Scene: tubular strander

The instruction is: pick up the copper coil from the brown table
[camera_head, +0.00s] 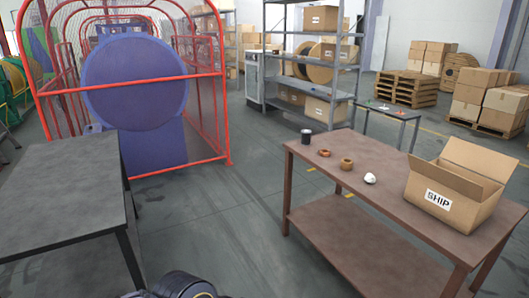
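The brown table (300,152) stands at the right, with a lower shelf. A small reddish-brown ring-shaped piece (324,153), which looks like the copper coil, lies on its top near the left end. Close to its right is a taller tan-brown ring or spool (346,164); at this size I cannot fully tell which of the two is the copper coil. Both sit apart on the tabletop. Neither of my grippers shows; only a dark part, which seems to be my own arm, appears at the bottom edge.
The brown table also holds a black cylinder (306,137), a small white object (370,179) and an open SHIP box (455,190). A dark grey table (60,190) stands left, before the red machine cage (225,110). Grey shelving (310,65) stands behind. The floor between the tables is clear.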

